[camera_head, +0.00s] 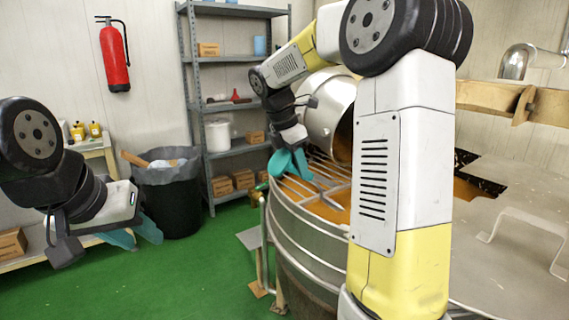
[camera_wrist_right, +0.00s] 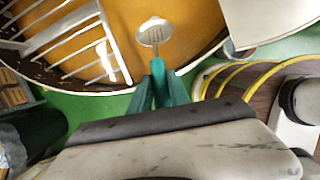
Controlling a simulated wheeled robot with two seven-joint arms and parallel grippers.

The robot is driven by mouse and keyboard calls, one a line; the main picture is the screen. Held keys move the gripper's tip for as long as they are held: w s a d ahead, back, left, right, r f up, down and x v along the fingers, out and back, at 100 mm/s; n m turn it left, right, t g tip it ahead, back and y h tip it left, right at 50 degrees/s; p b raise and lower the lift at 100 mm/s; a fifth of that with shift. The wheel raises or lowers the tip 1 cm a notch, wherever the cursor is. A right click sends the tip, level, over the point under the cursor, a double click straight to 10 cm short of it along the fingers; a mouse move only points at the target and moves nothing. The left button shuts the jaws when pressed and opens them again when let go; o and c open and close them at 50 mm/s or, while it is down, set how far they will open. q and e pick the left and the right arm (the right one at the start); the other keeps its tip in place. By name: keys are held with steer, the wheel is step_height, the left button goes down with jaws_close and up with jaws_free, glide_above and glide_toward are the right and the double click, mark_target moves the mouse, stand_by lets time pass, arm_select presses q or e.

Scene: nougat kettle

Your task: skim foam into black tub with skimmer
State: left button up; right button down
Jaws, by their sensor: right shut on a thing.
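The skimmer (camera_wrist_right: 154,32) shows a round slotted metal head in the right wrist view, over the orange kettle contents. My right gripper (camera_wrist_right: 160,88) is shut on its handle, which its teal fingers mostly hide. I cannot pick out distinct foam on the orange surface (camera_wrist_right: 180,55). A black tub with a grey liner (camera_head: 168,200) stands on the floor left of the kettle. My left gripper (camera_head: 135,236) is empty, its teal fingers apart, left of the tub.
The metal grate (camera_head: 325,177) covers part of the kettle opening. A tilted steel vessel (camera_head: 327,108) stands behind it. A shelf rack (camera_head: 196,75) with boxes and a white bucket (camera_head: 217,135) is at the back. Green floor (camera_head: 190,275) is clear in front of the tub.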

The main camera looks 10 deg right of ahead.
mark_target(278, 160)
steer(key=shift+w+d+f+y, duration=0.75)
steer(key=shift+d+f, duration=2.5)
steer(key=shift+f, duration=2.6)
steer(key=shift+s+a+r+t+h, duration=0.25)
steer(key=shift+a+r+h, duration=0.95)
steer(key=shift+r+h, duration=0.25)
steer(key=shift+s+a+r+t+h, duration=0.3)
steer(key=shift+a+r+h, duration=0.95)
steer(key=shift+r, duration=0.25)
steer(key=shift+s+a+r+t+h, duration=0.25)
steer(key=shift+a+r+h, duration=0.85)
steer(key=shift+r+h, duration=0.4)
steer(key=shift+h, duration=0.35)
steer(key=shift+s+a+r, duration=0.1)
steer(key=shift+a+r, duration=0.4)
steer(key=shift+r, duration=0.25)
steer(key=shift+s+a+r, duration=0.15)
steer(key=shift+a+r, duration=0.4)
steer(key=shift+r, duration=0.2)
steer(key=shift+s+a+r, duration=0.1)
steer(key=shift+a+r, duration=0.4)
steer(key=shift+r, duration=0.25)
